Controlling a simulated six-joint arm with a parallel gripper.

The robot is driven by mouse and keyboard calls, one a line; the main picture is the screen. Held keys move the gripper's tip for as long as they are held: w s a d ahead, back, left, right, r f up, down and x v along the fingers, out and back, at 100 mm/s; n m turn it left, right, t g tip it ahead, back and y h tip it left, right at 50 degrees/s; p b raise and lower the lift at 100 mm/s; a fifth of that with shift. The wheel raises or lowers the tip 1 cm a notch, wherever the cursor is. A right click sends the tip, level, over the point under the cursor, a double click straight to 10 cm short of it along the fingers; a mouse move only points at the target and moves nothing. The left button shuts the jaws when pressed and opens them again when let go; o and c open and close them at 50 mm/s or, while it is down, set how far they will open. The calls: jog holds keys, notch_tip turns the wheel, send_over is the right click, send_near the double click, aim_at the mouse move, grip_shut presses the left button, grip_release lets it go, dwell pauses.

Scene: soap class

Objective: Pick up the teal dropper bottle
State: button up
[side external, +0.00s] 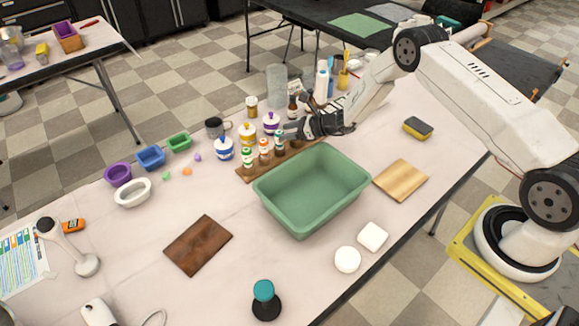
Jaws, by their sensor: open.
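The small teal dropper bottle (279,144) stands upright at the right of a short row on a wooden board (295,151), behind the green basin. My gripper (288,131) is open and low, with its fingers pointing left at the teal bottle's upper part. I cannot tell whether the fingers are around the bottle or just behind it. An orange-labelled dropper bottle (264,152) and a green-labelled one (247,158) stand left of it on the same board.
A green basin (263,189) stands just in front of the board. Blue (224,150), yellow (247,135) and purple (271,123) lidded bottles stand close behind the row. A brown bottle (293,107) and a clear cylinder (277,84) are farther back.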

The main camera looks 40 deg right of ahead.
aim_at(280, 132)
jog(key=shift+x, duration=2.4)
grip_shut()
jog(key=shift+r, duration=0.2)
jog(key=shift+r, duration=0.95)
jog(key=s+r, duration=1)
jog(key=s, duration=0.4)
jog(key=shift+r, duration=0.35)
